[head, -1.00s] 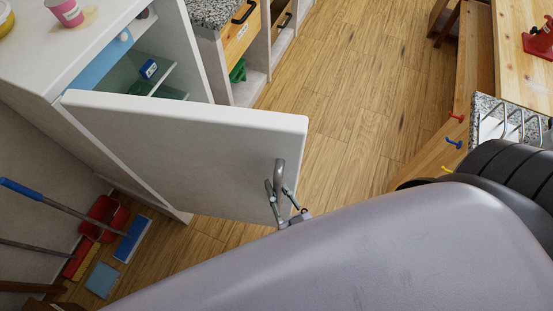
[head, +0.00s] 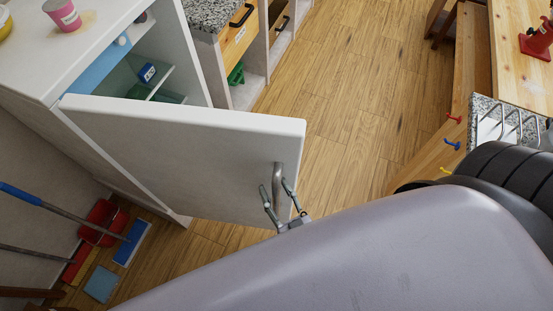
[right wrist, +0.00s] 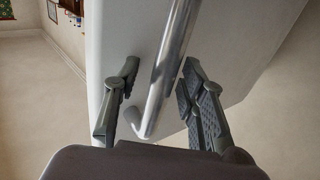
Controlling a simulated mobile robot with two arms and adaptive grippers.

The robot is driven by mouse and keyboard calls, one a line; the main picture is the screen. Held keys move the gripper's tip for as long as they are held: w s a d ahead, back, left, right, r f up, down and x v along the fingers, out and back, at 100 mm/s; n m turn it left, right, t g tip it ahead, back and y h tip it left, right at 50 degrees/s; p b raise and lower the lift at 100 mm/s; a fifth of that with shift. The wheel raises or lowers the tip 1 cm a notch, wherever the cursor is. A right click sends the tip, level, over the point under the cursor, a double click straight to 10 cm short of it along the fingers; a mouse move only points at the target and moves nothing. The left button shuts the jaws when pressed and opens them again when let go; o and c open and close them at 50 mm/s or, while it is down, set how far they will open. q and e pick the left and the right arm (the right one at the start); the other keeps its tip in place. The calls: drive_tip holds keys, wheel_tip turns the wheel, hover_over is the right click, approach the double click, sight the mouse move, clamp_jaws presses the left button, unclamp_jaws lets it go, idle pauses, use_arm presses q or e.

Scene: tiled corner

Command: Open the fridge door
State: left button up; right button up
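The white fridge (head: 28,62) stands at the left of the head view. Its door (head: 180,142) is swung wide open, showing blue items and a shelf inside. The metal bar handle (head: 279,172) is near the door's free edge. My right gripper (head: 274,187) is at the handle's lower end, with one finger on each side of it. In the right wrist view, my right gripper (right wrist: 160,66) has its fingers spread, with gaps between them and the handle (right wrist: 169,72). My left gripper is not in view.
The wooden floor (head: 350,90) beyond the door is clear. A dustpan (head: 104,222) and brushes lie below left, beside the fridge. A drawer counter (head: 208,14) stands beyond the fridge. A wooden bench (head: 474,60) and coloured hooks (head: 452,144) are at right.

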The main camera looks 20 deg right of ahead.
drive_tip(key=s, duration=1.2)
